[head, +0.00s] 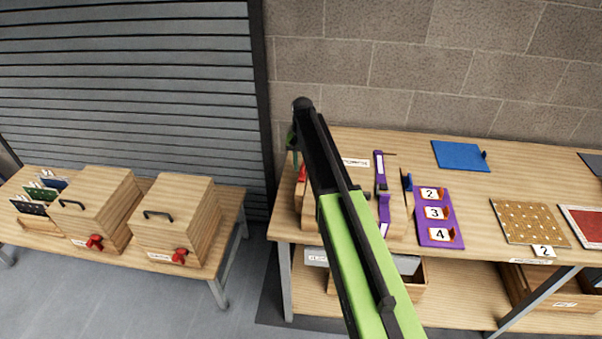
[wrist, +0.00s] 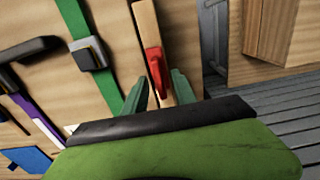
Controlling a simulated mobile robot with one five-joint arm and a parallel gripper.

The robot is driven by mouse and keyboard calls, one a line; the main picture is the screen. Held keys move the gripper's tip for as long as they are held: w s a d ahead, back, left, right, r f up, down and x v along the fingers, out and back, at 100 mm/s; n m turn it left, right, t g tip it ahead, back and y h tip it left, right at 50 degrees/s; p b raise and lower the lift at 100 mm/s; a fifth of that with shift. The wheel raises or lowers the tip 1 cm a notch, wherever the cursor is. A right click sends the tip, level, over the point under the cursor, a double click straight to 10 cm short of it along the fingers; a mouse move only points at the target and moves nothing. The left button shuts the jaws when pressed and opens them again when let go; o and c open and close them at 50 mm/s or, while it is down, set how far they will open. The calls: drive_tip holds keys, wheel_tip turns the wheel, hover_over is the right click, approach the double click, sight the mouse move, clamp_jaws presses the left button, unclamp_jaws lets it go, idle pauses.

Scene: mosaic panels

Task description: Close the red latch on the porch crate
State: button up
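A red latch (wrist: 157,72) on a narrow wooden strip shows in the wrist view. My gripper (wrist: 162,92) has two green fingertips apart, one either side of the strip, just below the latch; I cannot tell whether they touch it. In the head view, a red part (head: 302,172) shows beside my arm on a wooden box (head: 311,212) on the right bench, and my gripper is mostly hidden by the arm. Two wooden crates, the left one (head: 95,210) and the right one (head: 176,223), stand on the left bench with red latches (head: 95,242) (head: 180,256). I cannot read which crate is the porch one.
The right bench (head: 480,190) holds a purple numbered panel (head: 437,217), a blue board (head: 459,155) and a pegboard (head: 530,221). A green strap with a dark buckle (wrist: 88,54) lies left of my fingers in the wrist view. Bare floor separates the benches.

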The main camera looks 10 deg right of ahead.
clamp_jaws()
drive_tip(key=shift+a, duration=0.1)
